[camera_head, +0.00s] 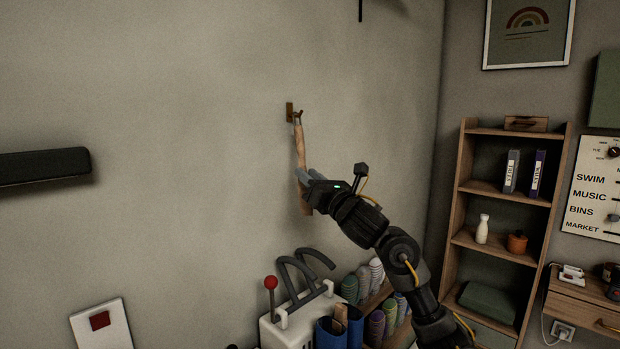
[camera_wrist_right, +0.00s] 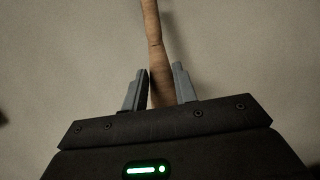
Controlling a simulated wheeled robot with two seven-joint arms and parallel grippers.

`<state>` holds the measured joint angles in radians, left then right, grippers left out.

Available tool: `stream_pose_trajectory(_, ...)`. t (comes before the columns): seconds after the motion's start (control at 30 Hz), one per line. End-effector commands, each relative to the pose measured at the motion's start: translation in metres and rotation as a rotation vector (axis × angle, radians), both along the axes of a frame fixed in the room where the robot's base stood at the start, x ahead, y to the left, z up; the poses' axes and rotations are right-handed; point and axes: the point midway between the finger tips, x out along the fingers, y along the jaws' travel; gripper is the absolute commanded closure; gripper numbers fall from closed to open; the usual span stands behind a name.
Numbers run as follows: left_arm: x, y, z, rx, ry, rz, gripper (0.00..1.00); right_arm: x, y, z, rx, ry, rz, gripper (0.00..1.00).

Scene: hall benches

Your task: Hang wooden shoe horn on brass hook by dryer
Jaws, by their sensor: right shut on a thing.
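The wooden shoe horn (camera_head: 300,150) is upright against the wall in the head view, with its top end at the brass hook (camera_head: 291,112). I cannot tell whether its loop is over the hook or only in front of it. My right gripper (camera_head: 304,180) is shut on the lower part of the shoe horn. In the right wrist view the shoe horn (camera_wrist_right: 153,50) runs up between the two grey fingers (camera_wrist_right: 160,90), and its top end is out of frame. The dryer (camera_head: 285,325) is white and grey, below the hook. My left gripper is not in view.
A red-knobbed lever (camera_head: 270,283) and grey curved tubes (camera_head: 305,275) rise from the dryer below my right arm. Several rolled socks or shoes (camera_head: 365,285) sit beside it. A wooden shelf (camera_head: 465,190) stands at right.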

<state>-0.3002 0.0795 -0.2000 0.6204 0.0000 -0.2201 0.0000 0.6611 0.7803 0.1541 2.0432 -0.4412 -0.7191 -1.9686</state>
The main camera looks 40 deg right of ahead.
Motion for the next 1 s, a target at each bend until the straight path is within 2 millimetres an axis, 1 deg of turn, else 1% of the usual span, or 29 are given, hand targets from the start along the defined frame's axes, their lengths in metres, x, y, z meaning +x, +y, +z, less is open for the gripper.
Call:
stream_pose_trajectory(0.17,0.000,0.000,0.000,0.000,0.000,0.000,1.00,0.000,0.000,0.000,0.000,0.000,0.000,0.95)
stream_pose_trajectory(0.2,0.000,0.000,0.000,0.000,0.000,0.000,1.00,0.000,0.000,0.000,0.000,0.000,0.000,0.71)
stream_pose_trajectory(0.3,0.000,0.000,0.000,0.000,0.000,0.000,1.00,0.000,0.000,0.000,0.000,0.000,0.000,0.58)
stream_pose_trajectory(0.4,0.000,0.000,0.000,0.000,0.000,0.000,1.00,0.000,0.000,0.000,0.000,0.000,0.000,0.47)
stream_pose_trajectory(0.67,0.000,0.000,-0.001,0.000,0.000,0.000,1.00,-0.001,0.000,-0.001,0.000,0.001,0.000,0.47)
stream_pose_trajectory(0.77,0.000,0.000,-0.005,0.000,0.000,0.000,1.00,-0.007,0.000,-0.005,-0.003,0.001,-0.001,0.47)
stream_pose_trajectory(0.87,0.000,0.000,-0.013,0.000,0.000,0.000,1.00,-0.021,0.001,-0.011,-0.006,0.000,-0.001,0.47)
stream_pose_trajectory(1.0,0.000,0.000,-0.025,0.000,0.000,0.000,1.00,-0.048,0.003,-0.021,-0.008,0.001,-0.003,0.47)
